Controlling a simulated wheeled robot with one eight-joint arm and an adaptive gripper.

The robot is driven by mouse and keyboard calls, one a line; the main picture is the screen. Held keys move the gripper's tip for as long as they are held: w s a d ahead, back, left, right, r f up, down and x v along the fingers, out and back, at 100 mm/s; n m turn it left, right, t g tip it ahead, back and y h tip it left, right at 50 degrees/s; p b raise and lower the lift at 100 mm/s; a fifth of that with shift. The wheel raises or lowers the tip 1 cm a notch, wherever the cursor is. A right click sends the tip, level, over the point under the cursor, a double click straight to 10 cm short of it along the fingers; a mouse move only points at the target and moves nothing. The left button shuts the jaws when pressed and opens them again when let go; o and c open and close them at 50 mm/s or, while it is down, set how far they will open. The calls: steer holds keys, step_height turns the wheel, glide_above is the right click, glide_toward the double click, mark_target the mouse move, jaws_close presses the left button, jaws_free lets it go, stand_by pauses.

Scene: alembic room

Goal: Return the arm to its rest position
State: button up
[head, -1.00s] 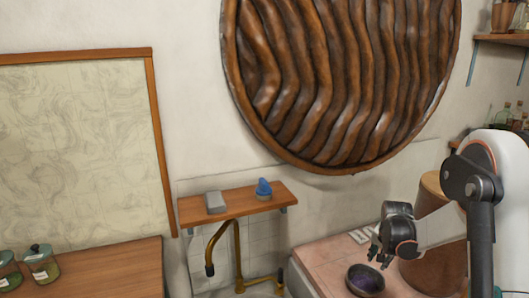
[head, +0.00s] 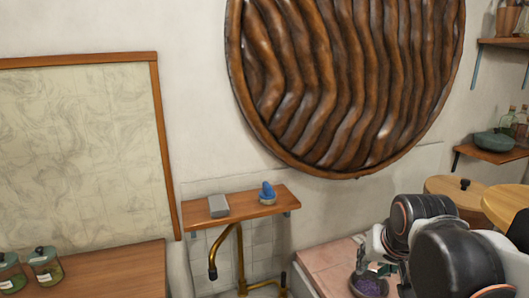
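My arm fills the lower right of the head view, its dark joints close to the camera. My gripper (head: 376,268) shows only in part, just behind and above a dark bowl (head: 357,287) with purple contents. The bowl stands on the pinkish tiled counter (head: 325,265). The arm covers much of the gripper, and its fingers are too small and overlapped to tell whether they are open or shut. I see nothing clearly held.
A lidded wooden container (head: 455,187) and a round wooden top (head: 508,208) stand close behind my arm. A small wall shelf (head: 240,207) holds a grey block and a blue item. A wooden counter (head: 110,275) with jars is at left.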

steer(key=s+a+f+n, duration=0.1)
steer(key=s+a+n, duration=0.2)
steer(key=s, duration=0.8)
steer(key=shift+s+a+f+t+y, duration=0.3)
steer(key=shift+a+t, duration=0.1)
